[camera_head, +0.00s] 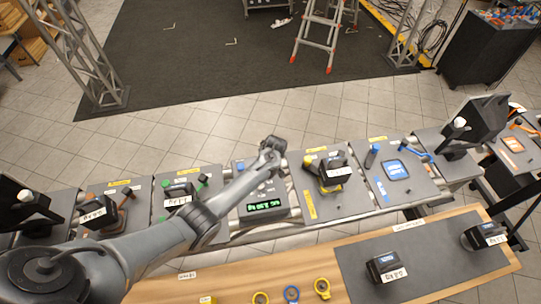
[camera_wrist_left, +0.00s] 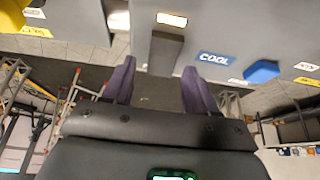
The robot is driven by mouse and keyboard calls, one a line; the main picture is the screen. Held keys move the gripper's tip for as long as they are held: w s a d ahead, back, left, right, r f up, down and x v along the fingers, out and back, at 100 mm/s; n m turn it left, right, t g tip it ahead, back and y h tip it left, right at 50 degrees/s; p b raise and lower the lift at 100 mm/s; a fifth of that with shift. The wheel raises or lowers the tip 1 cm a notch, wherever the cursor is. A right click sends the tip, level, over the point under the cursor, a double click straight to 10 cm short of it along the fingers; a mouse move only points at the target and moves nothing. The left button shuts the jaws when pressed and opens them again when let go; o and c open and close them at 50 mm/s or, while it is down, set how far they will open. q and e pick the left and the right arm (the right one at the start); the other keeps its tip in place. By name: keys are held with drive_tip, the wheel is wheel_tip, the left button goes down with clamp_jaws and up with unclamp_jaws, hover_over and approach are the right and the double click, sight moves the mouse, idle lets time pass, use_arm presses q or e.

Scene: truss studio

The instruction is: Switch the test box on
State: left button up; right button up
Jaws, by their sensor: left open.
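The test box (camera_head: 281,211) is a grey panel unit in the middle of the row, with a green lit display (camera_head: 263,206) and small buttons. My left arm reaches over it from the left. My left gripper (camera_head: 270,150) is at the box's far side; its fingertips are hard to make out there. In the left wrist view the gripper (camera_wrist_left: 160,75) is open, its two dark purple fingers apart. A grey block-like part (camera_wrist_left: 165,52) shows in the gap between them, and I cannot tell whether they touch it. My right gripper is out of view.
In the left wrist view a blue COOL label (camera_wrist_left: 215,59) and a blue hexagonal button (camera_wrist_left: 262,71) are right of the fingers. Other grey panels with knobs stand on both sides. A wooden bench (camera_head: 222,285) with coloured rings and a dark mat (camera_head: 440,270) is in front.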

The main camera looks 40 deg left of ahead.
use_arm(q)
drive_tip(key=shift+s+d+r, duration=0.15)
drive_tip(key=shift+d+r, duration=0.05)
drive_tip(key=shift+r, duration=0.4)
drive_tip(key=p+v, duration=0.1)
drive_tip(key=v, duration=0.8)
drive_tip(key=shift+s+d+r, duration=0.1)
drive_tip(key=s+d+m+h+p, duration=0.25)
drive_tip(key=s+d+m, duration=0.5)
drive_tip(key=s, duration=0.65)
drive_tip(key=s+d+r+m+p, duration=0.1)
drive_tip(key=s+d+r+m, duration=0.1)
drive_tip(key=s+r, duration=0.3)
drive_tip(key=s+d+r+m+h+p, duration=0.1)
drive_tip(key=s+d+r, duration=0.3)
drive_tip(key=s, duration=0.8)
drive_tip(key=shift+s+d+r+m+p, duration=0.3)
drive_tip(key=shift+r+m+p, duration=0.25)
drive_tip(key=shift+m+p, duration=0.15)
drive_tip(key=shift+h, duration=0.25)
